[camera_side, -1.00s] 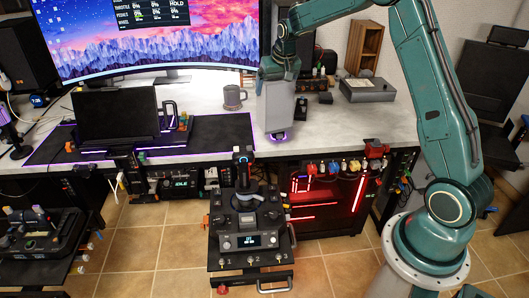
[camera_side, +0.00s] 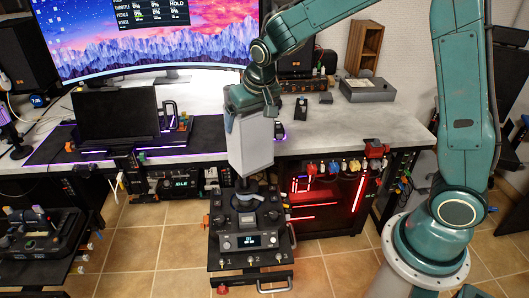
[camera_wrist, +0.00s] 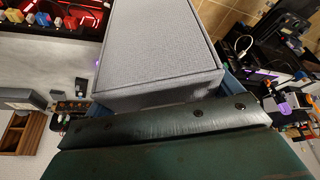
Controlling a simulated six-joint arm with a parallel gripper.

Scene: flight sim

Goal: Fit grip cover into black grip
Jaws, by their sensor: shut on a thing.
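My gripper (camera_side: 251,112) is shut on a tall pale grey box-shaped piece, which I take to be the grip cover (camera_side: 250,147). The cover hangs upright below my gripper, and it fills the upper middle of the wrist view (camera_wrist: 165,48). Its lower end is over the top of the joystick on the black control panel (camera_side: 248,262) in front of the desk. The black grip is hidden by the cover; only the stick's lower part (camera_side: 246,187) shows. I cannot tell whether the cover is around the grip or in front of it.
The desk (camera_side: 345,125) is behind the panel, with a laptop (camera_side: 118,115) on a dark mat to the left. A red-lit computer case (camera_side: 325,195) stands right of the panel. A grey box (camera_side: 367,89) sits at the desk's right. Tiled floor is open in front.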

